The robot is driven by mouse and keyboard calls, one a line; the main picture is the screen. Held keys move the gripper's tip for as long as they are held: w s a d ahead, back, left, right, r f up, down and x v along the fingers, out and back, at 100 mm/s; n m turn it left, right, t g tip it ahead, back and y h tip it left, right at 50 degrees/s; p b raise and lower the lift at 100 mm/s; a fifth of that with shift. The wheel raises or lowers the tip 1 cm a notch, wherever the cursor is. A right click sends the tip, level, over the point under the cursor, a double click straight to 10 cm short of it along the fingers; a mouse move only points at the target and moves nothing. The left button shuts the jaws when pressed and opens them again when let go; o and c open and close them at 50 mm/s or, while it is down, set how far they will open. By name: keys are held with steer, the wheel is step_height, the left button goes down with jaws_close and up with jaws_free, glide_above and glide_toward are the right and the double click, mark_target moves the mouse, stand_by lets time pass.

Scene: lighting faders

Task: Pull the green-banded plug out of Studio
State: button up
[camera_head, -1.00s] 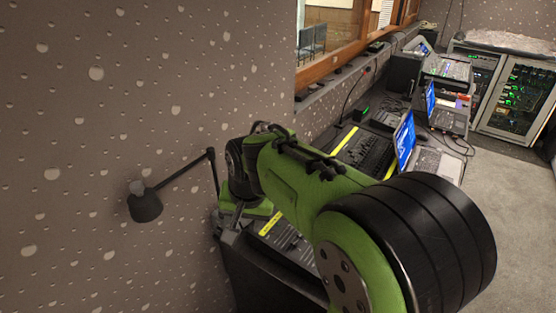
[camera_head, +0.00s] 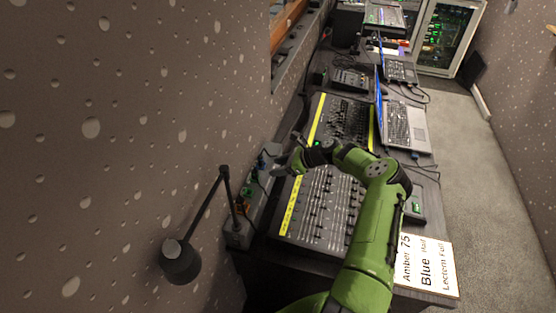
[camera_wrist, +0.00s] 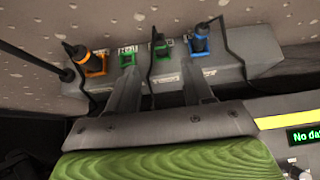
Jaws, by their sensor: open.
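A grey socket box (camera_wrist: 235,65) runs along the wall; it also shows in the head view (camera_head: 238,238). In the wrist view a dark plug with a green part (camera_wrist: 160,45) stands in its third position, its cable hanging down between my fingers. A green socket (camera_wrist: 127,59) to its left looks empty. The labels are too small to read surely. My gripper (camera_wrist: 161,92) is open, apart from the box; it shows in the head view (camera_head: 284,166).
A fader desk (camera_head: 318,215) with yellow strips lies right of the box. A black lamp (camera_head: 181,262) reaches out at the near left. A white cue card (camera_head: 425,265) lies at the near right. Laptops (camera_head: 402,122) stand farther along; the wall bounds the left.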

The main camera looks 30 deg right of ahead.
mark_target(258, 171)
steer(key=b+x, duration=0.5)
steer(key=x, duration=0.2)
steer(key=shift+f, duration=0.35)
steer(key=shift+w+a+f+b, duration=0.3)
steer(key=shift+w+a+b, duration=0.15)
steer(key=shift+a, duration=0.05)
steer(key=shift+r, duration=0.1)
steer(key=shift+c, duration=0.5)
jaws_close()
steer(key=shift+r, duration=0.2)
steer(key=shift+r+p, duration=1.7)
steer(key=shift+r, duration=0.5)
